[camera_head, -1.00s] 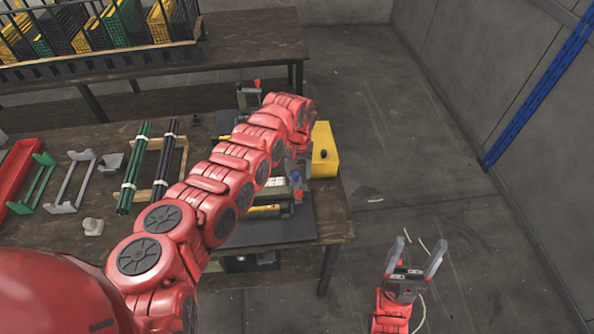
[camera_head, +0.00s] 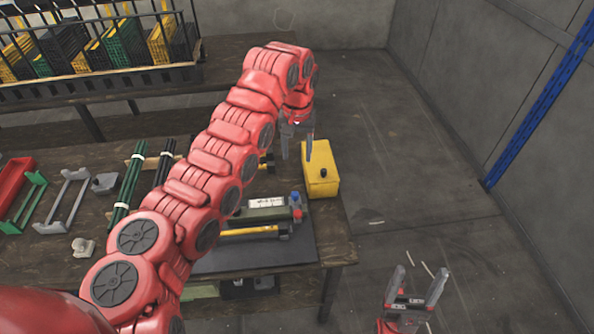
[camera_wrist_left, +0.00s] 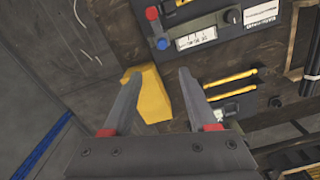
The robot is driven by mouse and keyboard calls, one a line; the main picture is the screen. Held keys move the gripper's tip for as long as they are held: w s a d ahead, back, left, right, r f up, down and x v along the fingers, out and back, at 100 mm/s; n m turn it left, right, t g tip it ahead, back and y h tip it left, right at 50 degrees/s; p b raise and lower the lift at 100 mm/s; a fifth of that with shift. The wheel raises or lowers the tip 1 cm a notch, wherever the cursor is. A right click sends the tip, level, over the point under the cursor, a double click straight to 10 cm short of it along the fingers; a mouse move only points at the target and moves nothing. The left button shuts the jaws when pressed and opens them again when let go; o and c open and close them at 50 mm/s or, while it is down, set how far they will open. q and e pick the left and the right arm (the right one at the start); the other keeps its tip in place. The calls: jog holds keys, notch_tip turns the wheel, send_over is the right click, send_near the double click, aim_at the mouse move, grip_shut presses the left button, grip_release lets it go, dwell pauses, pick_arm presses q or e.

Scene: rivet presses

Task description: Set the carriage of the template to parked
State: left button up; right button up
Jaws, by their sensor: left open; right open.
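A green-grey device (camera_head: 262,209) with a white label strip, a blue knob (camera_head: 296,197) and a red part lies on a black mat (camera_head: 250,256) at the table's right end; a yellow bar (camera_head: 249,232) runs along its front. I cannot tell which part is the carriage. The device also shows at the top of the left wrist view (camera_wrist_left: 195,40). My left gripper (camera_head: 297,150) is open and empty, beyond the device and beside a yellow box (camera_head: 321,172). The box shows beyond its fingers in the wrist view. My right gripper (camera_head: 418,285) is open and empty, away from the table.
My left arm hides the table's middle. Green and black rods (camera_head: 130,185) and several brackets (camera_head: 64,200) lie at the left. A rack of bins (camera_head: 95,70) stands on the back table. A blue post (camera_head: 540,100) stands by the right wall; the floor between is mostly clear.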

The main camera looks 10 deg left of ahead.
pick_arm(q)
jog(key=shift+r, duration=0.8)
